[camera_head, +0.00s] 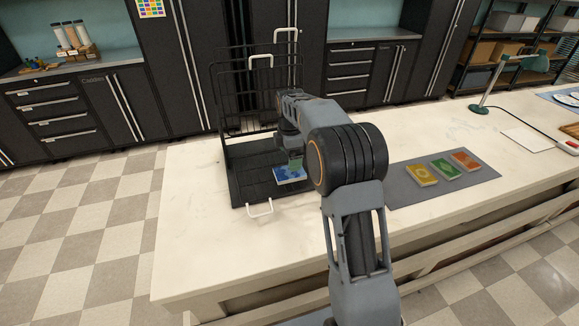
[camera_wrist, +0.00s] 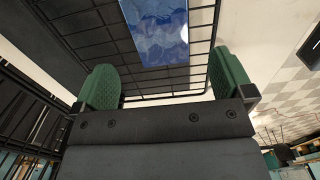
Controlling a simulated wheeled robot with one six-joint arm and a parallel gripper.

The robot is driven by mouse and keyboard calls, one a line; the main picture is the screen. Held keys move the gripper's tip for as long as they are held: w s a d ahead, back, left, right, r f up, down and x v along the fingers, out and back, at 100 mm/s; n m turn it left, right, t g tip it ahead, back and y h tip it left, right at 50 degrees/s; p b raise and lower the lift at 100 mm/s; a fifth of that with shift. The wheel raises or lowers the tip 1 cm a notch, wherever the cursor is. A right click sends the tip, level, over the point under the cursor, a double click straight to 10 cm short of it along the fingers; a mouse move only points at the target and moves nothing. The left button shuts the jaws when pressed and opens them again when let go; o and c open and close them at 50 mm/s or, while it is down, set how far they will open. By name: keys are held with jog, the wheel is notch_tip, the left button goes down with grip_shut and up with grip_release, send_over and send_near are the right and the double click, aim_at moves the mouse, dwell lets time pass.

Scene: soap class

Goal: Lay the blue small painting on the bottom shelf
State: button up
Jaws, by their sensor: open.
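The blue small painting (camera_head: 289,174) lies on the bottom shelf of the black wire rack (camera_head: 240,187), near its right edge. In the wrist view the painting (camera_wrist: 156,32) lies flat on the wire shelf (camera_wrist: 165,76), beyond my fingertips and apart from them. My gripper (camera_wrist: 162,88) is open and empty, its two green fingers spread wide. In the head view my gripper (camera_head: 294,158) is just above the painting, and my arm hides part of the rack.
Yellow, green and orange small paintings (camera_head: 444,166) lie on a grey mat (camera_head: 404,193) to the right. The rack has upright wire sides and white handles (camera_head: 260,208) close to my gripper. The white table is clear at the front left. A green lamp (camera_head: 505,73) stands far right.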

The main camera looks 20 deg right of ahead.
jog(key=s+a+r+m+t, duration=0.1)
jog(key=s+r+m, duration=0.4)
jog(key=r, duration=0.4)
jog(key=s+a+f+m+t, duration=0.1)
jog(key=s+f+m, duration=0.1)
jog(key=s+m, duration=0.4)
jog(key=s+a+f+m+t, duration=0.1)
jog(key=s+m, duration=0.6)
jog(key=s, duration=0.9)
jog(key=shift+s+f+t, duration=0.35)
jog(key=shift+f+t, duration=0.35)
